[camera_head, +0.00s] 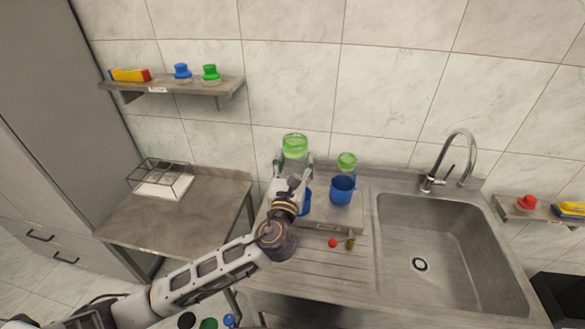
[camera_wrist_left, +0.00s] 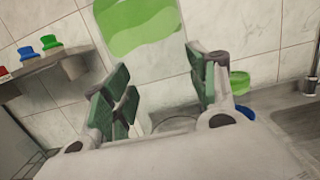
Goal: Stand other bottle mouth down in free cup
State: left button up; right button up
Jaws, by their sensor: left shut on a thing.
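My left gripper (camera_head: 293,166) is shut on a clear bottle with a green end (camera_head: 295,143), its green end up. The green end also shows large above the fingers in the left wrist view (camera_wrist_left: 140,25). Below it, a blue cup (camera_head: 307,203) is mostly hidden by my gripper; I cannot tell whether the bottle's mouth touches it or is inside it. To the right, a second green-ended bottle (camera_head: 347,161) stands in another blue cup (camera_head: 343,190), green end up. My right gripper is not in view.
The cups stand on a low metal stand (camera_head: 335,221) behind the drainboard. A red item (camera_head: 332,243) and a brown one (camera_head: 350,244) lie in front. A sink (camera_head: 450,250) is right, a wire rack (camera_head: 162,180) left. A shelf (camera_head: 185,87) hangs above left.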

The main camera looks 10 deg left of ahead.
pick_arm(q)
jog(key=w+f+b, duration=0.2)
jog(key=w+f, duration=0.1)
jog(key=w, duration=0.6)
notch_tip(320, 180, down, 13)
jog(key=b, duration=0.8)
jog(key=shift+w, duration=0.25)
dwell(0.4)
jog(key=shift+f, duration=0.2)
jog(key=shift+f+b, duration=0.25)
jog(key=shift+b, duration=0.1)
